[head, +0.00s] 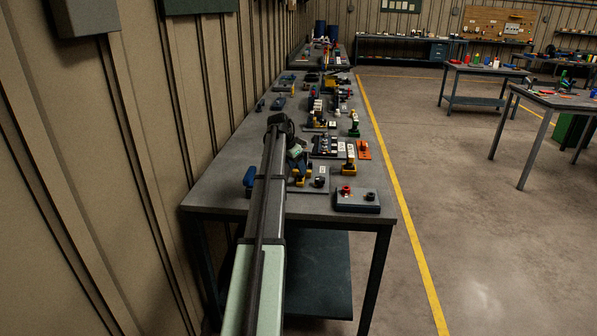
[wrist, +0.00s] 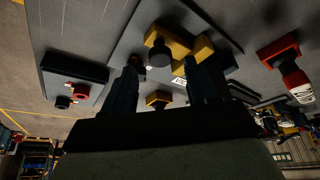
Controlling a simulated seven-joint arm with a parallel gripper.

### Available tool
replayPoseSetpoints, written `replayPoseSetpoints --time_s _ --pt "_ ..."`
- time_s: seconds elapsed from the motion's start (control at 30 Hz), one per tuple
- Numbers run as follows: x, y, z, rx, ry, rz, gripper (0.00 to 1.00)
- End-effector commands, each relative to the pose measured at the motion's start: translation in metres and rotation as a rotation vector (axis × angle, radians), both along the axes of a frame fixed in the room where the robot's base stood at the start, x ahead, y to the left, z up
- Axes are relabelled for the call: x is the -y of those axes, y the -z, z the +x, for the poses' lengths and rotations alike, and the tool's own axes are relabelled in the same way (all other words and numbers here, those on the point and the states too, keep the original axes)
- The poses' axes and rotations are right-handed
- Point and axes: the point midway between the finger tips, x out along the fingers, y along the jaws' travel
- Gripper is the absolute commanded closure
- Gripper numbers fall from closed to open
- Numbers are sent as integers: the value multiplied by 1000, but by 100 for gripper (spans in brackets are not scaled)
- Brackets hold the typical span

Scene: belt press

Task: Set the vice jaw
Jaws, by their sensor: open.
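What looks like the vice, yellow blocks (wrist: 176,42) with a round dark knob (wrist: 159,54), sits on a grey plate (wrist: 128,45) in the wrist view. A smaller yellow block (wrist: 158,98) shows between my fingers. My gripper (wrist: 165,80) is open, its two dark fingers apart and pointing towards the yellow parts. I cannot tell whether a finger touches them. In the head view my gripper (head: 303,172) is low over the plate (head: 300,188) near the bench's front end, and it partly hides the yellow parts (head: 296,183). Which block is the jaw is unclear.
A dark box with red and black knobs (head: 357,200) stands at the bench's front right corner. A blue handle (head: 250,177) lies left of my arm. An orange piece (head: 363,150) and several small fixtures stand farther back. The wall runs close along the left.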

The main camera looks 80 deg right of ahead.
Motion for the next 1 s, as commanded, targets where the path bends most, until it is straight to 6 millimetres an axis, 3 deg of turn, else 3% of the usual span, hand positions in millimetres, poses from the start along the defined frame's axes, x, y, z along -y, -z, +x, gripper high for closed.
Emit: replayPoseSetpoints --time_s 0.2,0.5,0.7,1.0 --pt "-12 -43 13 0 -2 -2 42" --pt "-24 -85 25 0 0 -1 42" --pt "-28 -96 28 0 0 0 42" --pt "-28 -97 29 0 0 0 42"
